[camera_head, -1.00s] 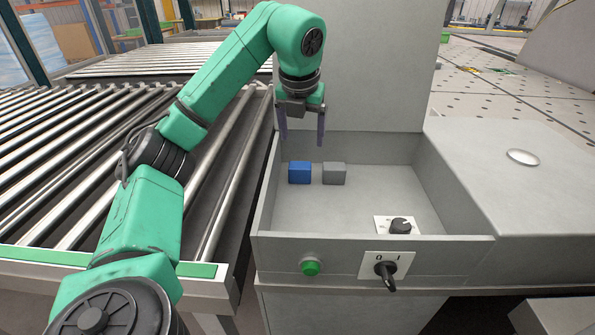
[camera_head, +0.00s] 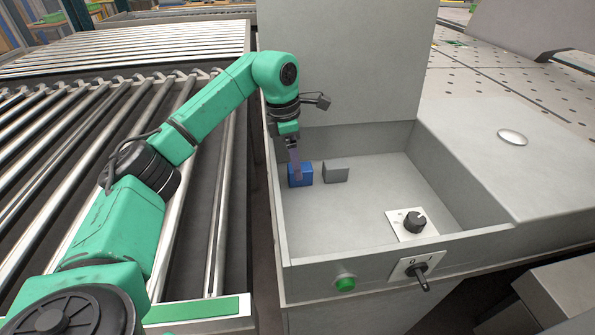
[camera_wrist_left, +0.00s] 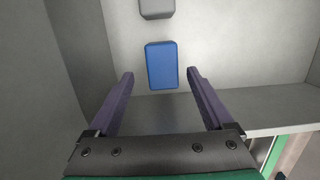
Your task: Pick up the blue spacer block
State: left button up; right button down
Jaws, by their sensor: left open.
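The blue spacer block (camera_head: 301,176) lies on the floor of a grey open tray (camera_head: 340,210), near its back left corner. My left gripper (camera_head: 297,168) is just above the blue block, pointing down, and hides part of it in the head view. In the left wrist view the two dark fingers of the gripper (camera_wrist_left: 160,76) are apart, with nothing between them. The blue block (camera_wrist_left: 161,65) shows just beyond the fingertips, roughly centred between them. My right gripper is in neither view.
A grey block (camera_head: 335,172) sits just right of the blue one; it also shows in the left wrist view (camera_wrist_left: 157,8). Low walls surround the tray. A black knob (camera_head: 415,222) stands inside it at the front right. A green button (camera_head: 345,283) and switch (camera_head: 418,275) are on its front.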

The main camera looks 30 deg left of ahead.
pick_arm(q)
jog(key=f, duration=0.1)
jog(key=d+f, duration=0.1)
jog(key=f+p, duration=0.1)
jog(key=shift+w+d+f, duration=0.2)
jog(key=shift+d+f, duration=0.05)
jog(key=shift+f, duration=0.05)
jog(key=shift+a, duration=0.15)
jog(key=c, duration=1)
grip_shut()
jog(key=shift+r, duration=0.1)
